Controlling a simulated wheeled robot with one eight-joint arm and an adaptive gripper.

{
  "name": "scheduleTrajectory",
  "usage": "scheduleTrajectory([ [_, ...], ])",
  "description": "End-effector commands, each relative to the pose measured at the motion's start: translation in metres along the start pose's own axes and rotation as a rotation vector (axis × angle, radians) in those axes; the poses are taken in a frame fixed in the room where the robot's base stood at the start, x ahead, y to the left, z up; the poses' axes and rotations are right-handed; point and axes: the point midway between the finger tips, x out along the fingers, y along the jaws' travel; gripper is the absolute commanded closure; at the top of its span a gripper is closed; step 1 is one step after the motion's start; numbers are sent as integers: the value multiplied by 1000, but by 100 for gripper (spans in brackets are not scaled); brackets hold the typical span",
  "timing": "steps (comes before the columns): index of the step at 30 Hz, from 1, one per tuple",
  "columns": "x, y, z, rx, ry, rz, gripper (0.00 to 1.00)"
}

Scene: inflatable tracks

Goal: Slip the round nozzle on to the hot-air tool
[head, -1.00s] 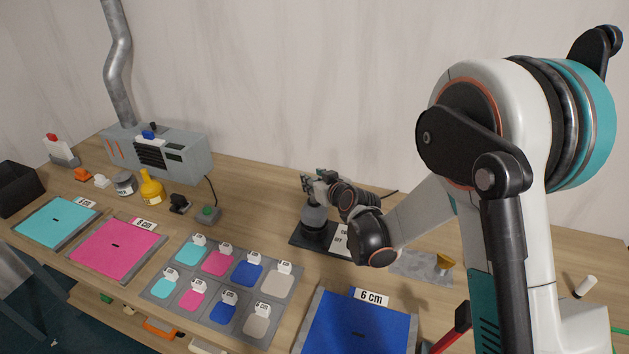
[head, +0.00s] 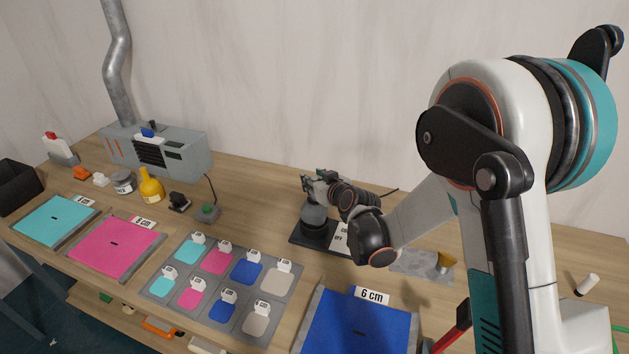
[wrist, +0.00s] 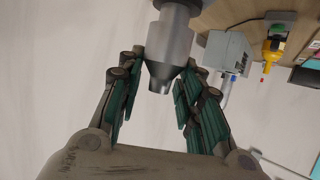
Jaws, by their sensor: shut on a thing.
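The hot-air tool (head: 314,218) stands upright on a black base beside an on/off card in the head view. My gripper (head: 308,183) is at the top of the tool, reaching in from the right. In the wrist view, my gripper (wrist: 158,88) has its green-padded fingers on both sides of the grey metal round nozzle (wrist: 168,65), shut on it. The nozzle tapers to a narrow tip and lies in line with the tool's barrel (wrist: 178,8). They appear to meet, but I cannot tell how far the nozzle is on.
A brass-coloured piece (head: 445,262) stands on a grey mat (head: 412,263) right of the tool. A blue panel (head: 350,325) and a tray of coloured samples (head: 180,277) lie in front. A grey machine (head: 185,155) stands at the back left.

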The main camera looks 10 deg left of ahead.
Motion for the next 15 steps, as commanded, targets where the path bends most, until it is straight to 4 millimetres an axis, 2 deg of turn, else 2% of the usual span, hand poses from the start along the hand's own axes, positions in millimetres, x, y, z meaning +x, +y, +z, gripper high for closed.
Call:
scheduleTrajectory([
  [15, 3, 0, 7, 0, 0, 0, 90],
])
